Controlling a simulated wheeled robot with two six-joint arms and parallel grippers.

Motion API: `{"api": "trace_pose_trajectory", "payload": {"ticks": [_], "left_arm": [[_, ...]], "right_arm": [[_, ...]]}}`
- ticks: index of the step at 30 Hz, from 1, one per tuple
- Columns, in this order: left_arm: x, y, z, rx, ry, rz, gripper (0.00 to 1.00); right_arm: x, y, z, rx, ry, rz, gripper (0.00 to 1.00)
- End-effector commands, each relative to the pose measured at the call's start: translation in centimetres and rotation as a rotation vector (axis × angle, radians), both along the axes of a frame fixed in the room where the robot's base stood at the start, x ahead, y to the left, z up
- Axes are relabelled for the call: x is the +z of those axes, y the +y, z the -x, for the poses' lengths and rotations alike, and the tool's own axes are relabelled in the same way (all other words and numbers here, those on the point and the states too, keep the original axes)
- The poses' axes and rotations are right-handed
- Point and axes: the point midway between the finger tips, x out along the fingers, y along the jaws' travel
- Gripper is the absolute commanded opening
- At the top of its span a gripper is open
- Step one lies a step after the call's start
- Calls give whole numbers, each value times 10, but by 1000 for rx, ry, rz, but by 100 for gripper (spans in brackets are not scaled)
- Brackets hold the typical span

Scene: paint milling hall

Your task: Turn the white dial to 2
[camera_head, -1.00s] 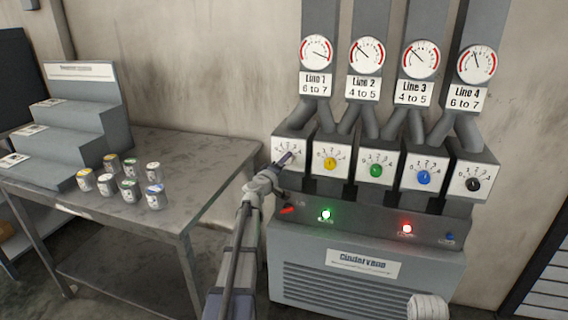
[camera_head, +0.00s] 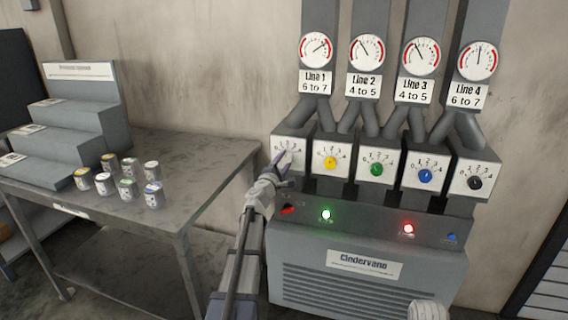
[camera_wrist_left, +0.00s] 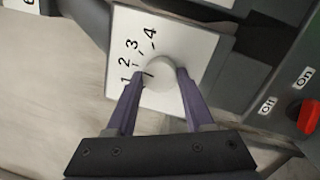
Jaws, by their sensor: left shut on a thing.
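The white dial (camera_wrist_left: 160,74) sits on a white plate numbered up to 4, leftmost on the machine. My left gripper (camera_head: 287,158) is at this plate in the head view and covers much of it. In the left wrist view my left gripper (camera_wrist_left: 156,78) has its two purple fingers shut on the white dial, one on each side. A short dark mark shows by the dial's left edge, toward the 1 and 2; the exact setting is hard to tell. The Line 1 gauge (camera_head: 316,49) above has its needle pointing up and right. My right gripper is not in view.
Yellow (camera_head: 331,163), green (camera_head: 377,169), blue (camera_head: 425,176) and black (camera_head: 475,183) dials stand to the right. A red switch (camera_wrist_left: 308,117) marked Off and On is close by. A table (camera_head: 190,205) with several small cans stands at left.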

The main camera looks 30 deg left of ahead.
Motion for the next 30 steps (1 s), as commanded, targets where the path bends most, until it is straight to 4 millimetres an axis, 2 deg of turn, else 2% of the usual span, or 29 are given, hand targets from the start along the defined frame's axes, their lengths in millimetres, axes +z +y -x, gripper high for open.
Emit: {"api": "trace_pose_trajectory", "payload": {"ticks": [9,25,26,30], "left_arm": [[-1,0,0,1,-24,98,0],[0,0,0,1,-28,116,0],[0,0,0,1,-28,116,55],[0,0,0,1,-28,116,71]], "right_arm": [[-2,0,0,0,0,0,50],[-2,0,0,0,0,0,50],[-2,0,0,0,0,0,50],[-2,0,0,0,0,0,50]]}}
